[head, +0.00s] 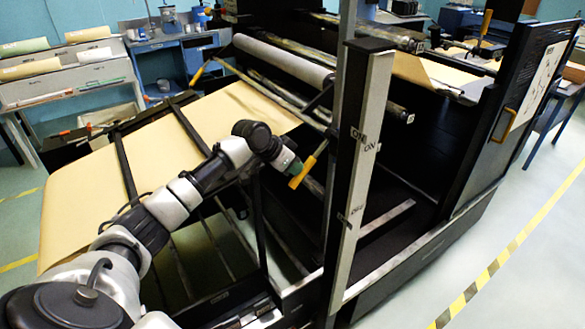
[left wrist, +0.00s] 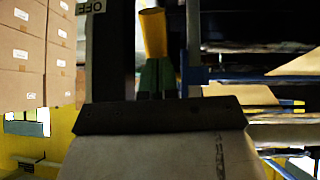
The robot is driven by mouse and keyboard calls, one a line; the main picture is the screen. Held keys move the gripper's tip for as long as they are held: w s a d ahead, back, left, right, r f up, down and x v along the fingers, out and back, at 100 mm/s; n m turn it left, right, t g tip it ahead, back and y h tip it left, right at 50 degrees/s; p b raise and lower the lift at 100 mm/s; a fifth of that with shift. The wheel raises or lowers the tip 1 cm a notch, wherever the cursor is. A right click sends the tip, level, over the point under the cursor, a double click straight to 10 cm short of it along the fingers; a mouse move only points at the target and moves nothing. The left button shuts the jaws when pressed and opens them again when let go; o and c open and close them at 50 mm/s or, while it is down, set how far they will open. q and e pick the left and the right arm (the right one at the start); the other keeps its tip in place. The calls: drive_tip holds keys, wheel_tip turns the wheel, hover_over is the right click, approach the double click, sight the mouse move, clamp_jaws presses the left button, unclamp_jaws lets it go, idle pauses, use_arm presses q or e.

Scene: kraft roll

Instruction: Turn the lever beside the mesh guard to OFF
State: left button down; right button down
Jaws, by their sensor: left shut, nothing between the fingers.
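The lever's yellow grip (head: 312,160) slants down to the left beside a grey upright post (head: 362,150). The OFF label (left wrist: 93,7) shows at the top there. I cannot clearly make out the mesh guard. My right gripper is not in view.
A brown paper sheet (head: 160,150) runs over the machine's left side under my left arm. A pale roll (head: 285,62) lies behind. A dark cabinet (head: 510,95) stands at the right. The floor beyond the striped yellow line (head: 505,255) is clear.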

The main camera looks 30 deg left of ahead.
sight(303, 173)
use_arm(q)
drive_tip(key=shift+w+d+f+t+h+b, duration=0.15)
drive_tip(key=shift+w+f+t+h+b, duration=0.15)
drive_tip(key=shift+f+t+b, duration=0.55)
drive_tip(key=shift+w+d+f+t+h+b, duration=0.2)
drive_tip(key=shift+w+f+b, duration=0.25)
drive_tip(key=shift+b, duration=0.9)
drive_tip(key=shift+w+d+f+t+h+b, duration=0.2)
drive_tip(key=shift+w+f+t+b, duration=0.35)
drive_tip(key=shift+b, duration=0.55)
drive_tip(key=shift+f+b, duration=0.1)
drive_tip(key=shift+b, duration=0.3)
drive_tip(key=shift+t, duration=0.3)
